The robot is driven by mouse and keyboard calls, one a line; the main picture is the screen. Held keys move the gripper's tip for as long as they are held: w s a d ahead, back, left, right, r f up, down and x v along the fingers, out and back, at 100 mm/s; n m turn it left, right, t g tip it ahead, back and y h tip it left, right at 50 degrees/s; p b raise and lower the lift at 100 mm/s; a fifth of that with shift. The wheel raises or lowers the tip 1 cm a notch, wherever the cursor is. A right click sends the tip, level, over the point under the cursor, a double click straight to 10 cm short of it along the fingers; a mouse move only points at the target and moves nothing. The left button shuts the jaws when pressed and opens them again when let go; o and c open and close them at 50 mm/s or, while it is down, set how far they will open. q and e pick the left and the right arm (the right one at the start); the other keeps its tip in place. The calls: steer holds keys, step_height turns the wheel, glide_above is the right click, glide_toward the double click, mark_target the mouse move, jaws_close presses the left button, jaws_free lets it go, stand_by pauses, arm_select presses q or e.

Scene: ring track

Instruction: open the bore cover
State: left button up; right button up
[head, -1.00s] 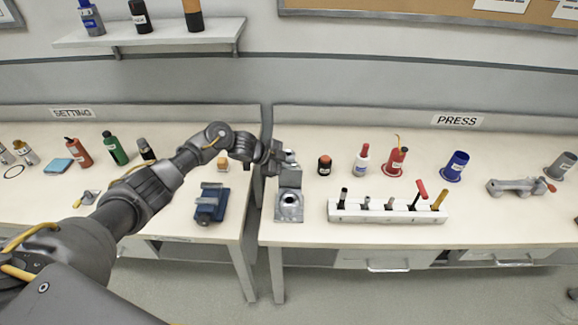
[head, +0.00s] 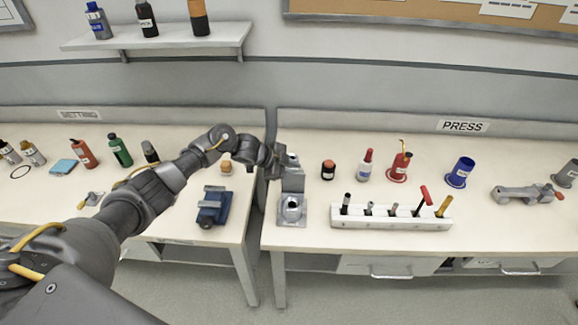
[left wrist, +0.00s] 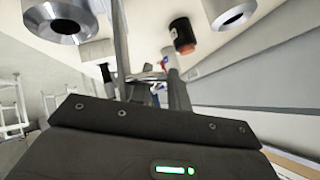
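The bore fixture (head: 291,210) is a grey metal block with a round bore, at the left front of the PRESS bench in the head view. A grey plate (head: 293,182), which looks like its cover, stands raised behind the bore. My left gripper (head: 275,164) is beside the upper left of this plate; contact cannot be made out. In the left wrist view two round metal parts (left wrist: 61,22) show at the top. The left gripper's fingers (left wrist: 148,72) look apart there, with background visible between them. My right gripper is not in view.
A white rack (head: 390,217) with several tools stands right of the fixture. A black-and-orange jar (head: 328,170) and several bottles stand behind the rack. A blue clamp block (head: 213,207) is on the left bench, across a narrow gap between benches.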

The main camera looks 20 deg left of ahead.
arm_select(q)
steer(key=b+v, duration=0.2)
steer(key=v, duration=0.8)
steer(key=shift+r, duration=0.15)
steer(key=shift+s, duration=0.1)
